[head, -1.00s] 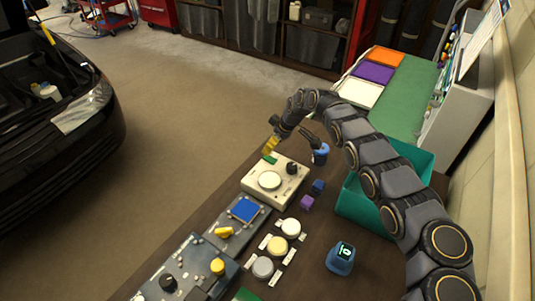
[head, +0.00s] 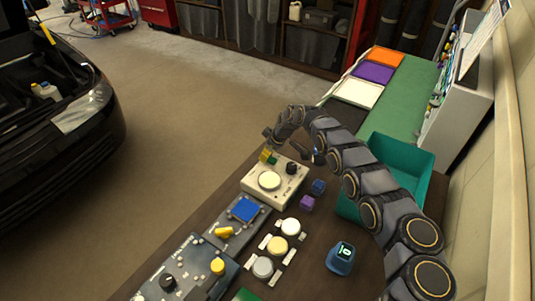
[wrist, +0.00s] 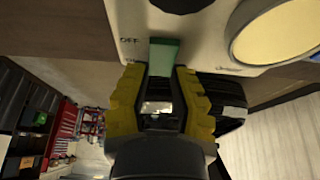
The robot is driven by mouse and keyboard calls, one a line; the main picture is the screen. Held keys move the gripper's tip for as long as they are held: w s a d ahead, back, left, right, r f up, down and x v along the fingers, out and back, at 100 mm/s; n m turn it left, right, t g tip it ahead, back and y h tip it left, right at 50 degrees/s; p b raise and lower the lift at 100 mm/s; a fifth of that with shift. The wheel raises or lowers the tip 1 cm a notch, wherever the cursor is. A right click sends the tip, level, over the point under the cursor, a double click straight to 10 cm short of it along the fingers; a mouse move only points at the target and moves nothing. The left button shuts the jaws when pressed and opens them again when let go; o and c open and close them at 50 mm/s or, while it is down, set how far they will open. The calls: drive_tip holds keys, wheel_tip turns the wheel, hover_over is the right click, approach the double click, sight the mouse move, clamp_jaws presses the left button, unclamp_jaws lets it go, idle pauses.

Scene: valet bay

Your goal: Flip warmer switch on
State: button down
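The warmer (head: 250,185) is a beige box with a round cream plate (head: 269,180) and a black knob (head: 291,168). Its green switch (wrist: 163,57) shows in the wrist view beside the "OFF" lettering, and partly in the head view at the box's far left corner. My gripper (head: 265,156) has yellow fingers and is down at that corner. In the wrist view my gripper (wrist: 160,72) has its fingers close to either side of the switch's near end. Whether they press on it is not clear.
A blue cube (head: 318,186) and a purple cube (head: 307,203) lie right of the warmer. A teal bin (head: 413,160) stands beyond them, under my arm. A panel with a blue square (head: 244,209) adjoins the warmer's near side. Floor lies open to the left.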

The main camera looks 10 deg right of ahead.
sight(275, 161)
drive_tip(key=shift+a+f, duration=0.1)
drive_tip(key=shift+w, duration=0.1)
drive_tip(key=shift+f+g+h, duration=0.1)
drive_tip(key=shift+g+h, duration=0.4)
drive_tip(key=c, duration=0.8)
unclamp_jaws()
drive_tip(key=shift+r, duration=0.45)
drive_tip(key=v, duration=1.1)
